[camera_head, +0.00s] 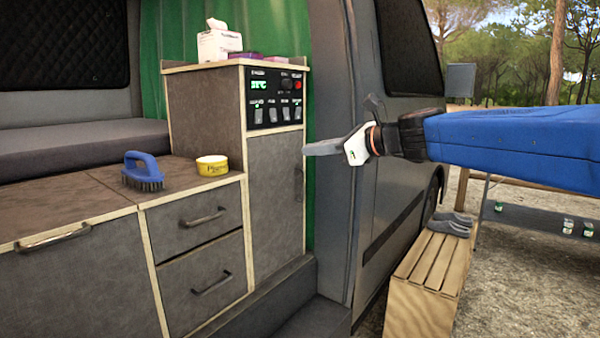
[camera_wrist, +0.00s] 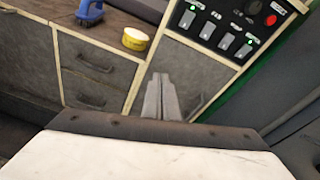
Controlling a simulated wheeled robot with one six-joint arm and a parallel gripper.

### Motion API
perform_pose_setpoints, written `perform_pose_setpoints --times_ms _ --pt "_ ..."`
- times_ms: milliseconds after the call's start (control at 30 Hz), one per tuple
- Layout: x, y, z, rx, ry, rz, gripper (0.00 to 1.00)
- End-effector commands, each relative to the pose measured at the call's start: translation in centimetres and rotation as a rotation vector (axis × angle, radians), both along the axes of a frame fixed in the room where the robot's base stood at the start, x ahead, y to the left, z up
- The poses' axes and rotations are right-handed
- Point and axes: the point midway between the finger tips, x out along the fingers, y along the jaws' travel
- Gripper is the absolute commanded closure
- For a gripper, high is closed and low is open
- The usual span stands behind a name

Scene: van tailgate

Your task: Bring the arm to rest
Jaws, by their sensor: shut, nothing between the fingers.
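My arm reaches in from the right in the head view in a blue sleeve. My gripper (camera_head: 308,149) points left, in front of the tall grey cabinet (camera_head: 275,185) and below its control panel (camera_head: 272,96). In the wrist view my gripper (camera_wrist: 162,82) shows its two grey fingers side by side, shut and empty. The fingertips appear over the cabinet door near its handle; whether they touch it I cannot tell.
A blue brush (camera_head: 143,171) and a yellow tin (camera_head: 212,165) stand on the low counter (camera_head: 75,200). A tissue box (camera_head: 219,42) stands on the cabinet. Grey shoes (camera_head: 450,224) lie on a wooden slatted bench (camera_head: 425,268) outside. The van's door pillar (camera_head: 345,120) is close behind my gripper.

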Motion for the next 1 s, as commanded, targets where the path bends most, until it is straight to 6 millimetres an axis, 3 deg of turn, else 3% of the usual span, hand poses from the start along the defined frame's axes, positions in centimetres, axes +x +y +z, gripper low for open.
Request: perform_pose_setpoints --times_ms 100,367,700,833,1000 --pt "-4.8 -2.4 -4.6 -0.280 -0.141 0.075 1.00" --pt "-14.7 -8.8 -15.6 -0.889 -0.415 0.347 1.00" --pt "-26.8 -19.1 -28.6 -1.542 -0.650 0.897 1.00" --pt "-30.3 -22.4 -32.0 -1.698 -0.694 1.111 1.00" --pt "-32.6 -24.8 -34.2 -1.791 -0.716 1.280 1.00"
